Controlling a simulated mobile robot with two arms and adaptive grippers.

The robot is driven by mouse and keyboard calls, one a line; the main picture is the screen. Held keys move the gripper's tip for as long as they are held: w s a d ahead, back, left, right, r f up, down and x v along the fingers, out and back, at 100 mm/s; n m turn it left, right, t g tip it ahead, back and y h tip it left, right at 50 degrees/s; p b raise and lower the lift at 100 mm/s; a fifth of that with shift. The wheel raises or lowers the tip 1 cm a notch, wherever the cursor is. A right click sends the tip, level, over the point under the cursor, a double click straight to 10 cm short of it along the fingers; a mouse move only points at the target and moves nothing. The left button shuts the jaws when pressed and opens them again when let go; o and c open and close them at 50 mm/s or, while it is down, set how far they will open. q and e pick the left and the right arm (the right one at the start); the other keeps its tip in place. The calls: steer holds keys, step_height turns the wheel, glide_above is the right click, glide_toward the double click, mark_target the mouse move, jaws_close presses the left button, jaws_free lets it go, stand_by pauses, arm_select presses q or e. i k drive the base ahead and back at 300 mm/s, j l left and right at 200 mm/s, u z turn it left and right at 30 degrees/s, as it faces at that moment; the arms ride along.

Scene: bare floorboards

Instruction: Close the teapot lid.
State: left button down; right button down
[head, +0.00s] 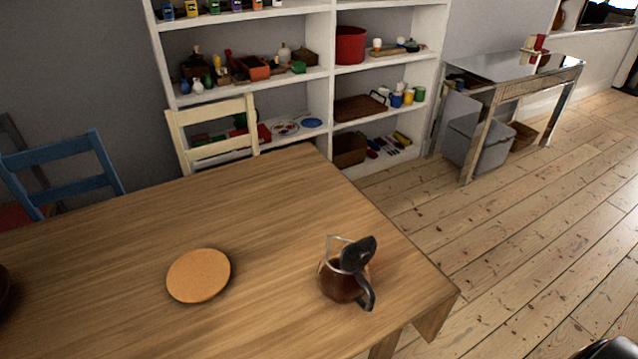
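The teapot (342,281) is a glass pot with dark brown liquid in it and a black handle (367,292) on its right side. It stands upright near the right end of the wooden table. Its black lid (358,254) is open, tilted up above the handle side, and the glass rim shows beside it. Neither gripper can be made out in the head view. Only a dark rounded part shows at the bottom right corner, cut off by the frame edge and away from the teapot.
A round cork mat (198,276) lies on the table (262,222) left of the teapot. A dark object (3,284) is cut off at the left edge. Cream (215,128) and blue (62,166) chairs stand behind the table. The table around the teapot is clear.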

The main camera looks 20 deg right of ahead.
mark_target(354, 258)
steer(key=l+z, duration=0.15)
steer(key=z, duration=0.25)
steer(key=l+z, duration=0.15)
steer(key=z, duration=0.3)
steer(key=k+j+z, duration=0.2)
